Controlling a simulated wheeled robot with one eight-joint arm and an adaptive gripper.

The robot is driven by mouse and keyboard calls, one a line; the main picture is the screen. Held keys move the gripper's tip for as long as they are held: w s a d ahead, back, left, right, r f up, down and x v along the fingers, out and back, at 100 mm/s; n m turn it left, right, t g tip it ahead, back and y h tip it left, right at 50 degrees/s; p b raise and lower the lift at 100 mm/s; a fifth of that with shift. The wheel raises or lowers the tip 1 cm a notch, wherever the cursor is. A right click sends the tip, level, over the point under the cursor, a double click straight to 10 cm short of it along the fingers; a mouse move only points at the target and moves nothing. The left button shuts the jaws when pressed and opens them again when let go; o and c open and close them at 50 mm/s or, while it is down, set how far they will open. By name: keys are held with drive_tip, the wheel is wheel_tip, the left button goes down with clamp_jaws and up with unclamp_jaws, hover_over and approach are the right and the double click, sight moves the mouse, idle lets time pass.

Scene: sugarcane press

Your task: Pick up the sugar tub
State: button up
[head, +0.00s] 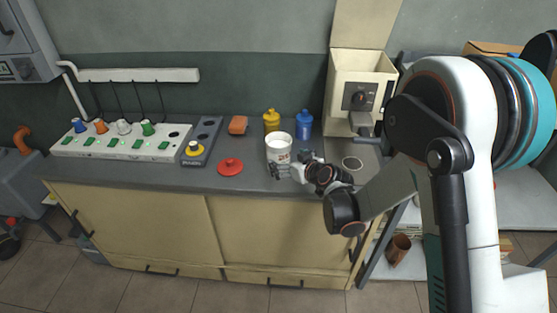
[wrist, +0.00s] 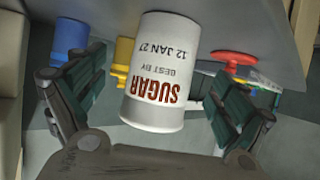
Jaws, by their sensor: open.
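The sugar tub (head: 279,149) is a white cylinder with red SUGAR lettering, standing open-topped near the front of the dark counter in the head view. It also fills the middle of the wrist view (wrist: 162,70), with its label facing the camera. My gripper (head: 284,171) is at the tub's front side, low near the counter edge. In the wrist view my gripper (wrist: 155,112) is open, with one finger on each side of the tub and visible gaps between. A red lid (head: 230,167) lies on the counter left of the tub.
A yellow bottle (head: 271,121) and a blue bottle (head: 304,125) stand close behind the tub. A cream press machine (head: 358,88) stands at right. A white panel (head: 121,143) with coloured knobs fills the counter's left.

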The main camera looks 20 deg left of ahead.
drive_tip(key=shift+a+b+x, duration=0.2)
drive_tip(key=shift+b+x, duration=1.2)
drive_tip(key=shift+x, duration=1.8)
drive_tip(key=shift+s+r, duration=0.15)
drive_tip(key=shift+r, duration=0.05)
drive_tip(key=c, duration=1.5)
